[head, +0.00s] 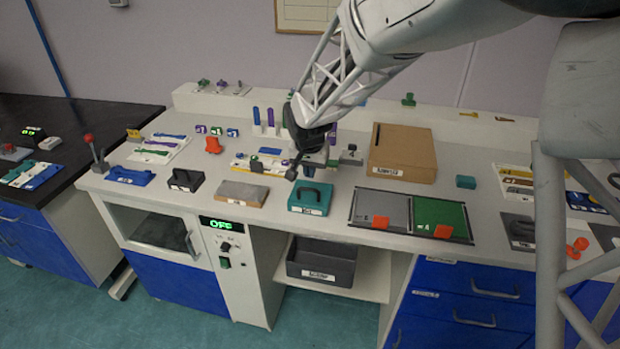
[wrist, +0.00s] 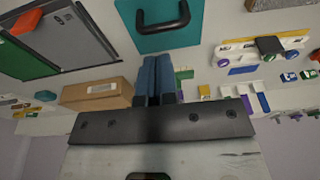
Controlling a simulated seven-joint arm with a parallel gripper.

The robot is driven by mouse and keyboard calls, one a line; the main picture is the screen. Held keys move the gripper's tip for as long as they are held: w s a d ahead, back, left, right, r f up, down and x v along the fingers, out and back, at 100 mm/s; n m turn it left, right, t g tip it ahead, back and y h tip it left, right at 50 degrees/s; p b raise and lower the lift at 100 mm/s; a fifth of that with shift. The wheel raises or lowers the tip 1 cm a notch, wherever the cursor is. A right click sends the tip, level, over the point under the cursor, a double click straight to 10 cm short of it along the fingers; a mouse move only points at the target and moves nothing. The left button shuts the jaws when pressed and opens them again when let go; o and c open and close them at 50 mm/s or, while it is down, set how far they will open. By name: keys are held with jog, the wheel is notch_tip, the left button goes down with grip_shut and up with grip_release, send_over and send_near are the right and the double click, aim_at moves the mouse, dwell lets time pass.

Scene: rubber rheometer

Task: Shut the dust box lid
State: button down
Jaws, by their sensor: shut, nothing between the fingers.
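A low teal box (head: 313,207) with a black handle on top and a white label on its front stands at the middle of the bench's front. Its label is too small to read, so I cannot tell if it is the dust box. Its top looks flat, with no visible gap. It also shows in the wrist view (wrist: 190,37), with its handle. My gripper (head: 292,174) is above and just left of the box's back edge, seemingly apart from it. In the wrist view its blue fingers (wrist: 156,62) are together, with nothing between them.
A brown box (head: 402,143) stands behind to the right. Grey and green panels (head: 458,216) lie to the right. A grey slab (head: 242,193) and a black handled block (head: 185,180) are to the left. A dark open bin (head: 320,277) sits on the shelf below.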

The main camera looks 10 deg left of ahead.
jog(key=s+r, duration=0.5)
jog(key=r, duration=0.2)
jog(key=shift+r, duration=0.15)
jog(key=shift+d, duration=0.1)
jog(key=shift+d, duration=0.1)
jog(key=s+d+r, duration=0.4)
jog(key=s+d, duration=0.2)
jog(key=d, duration=0.5)
jog(key=s+d+r, duration=0.3)
jog(key=s+d, duration=0.3)
jog(key=d, duration=0.5)
jog(key=s+d+f, duration=0.1)
jog(key=s+d, duration=1.2)
jog(key=s, duration=0.5)
jog(key=shift+s+d+f, duration=0.15)
jog(key=shift+s, duration=0.05)
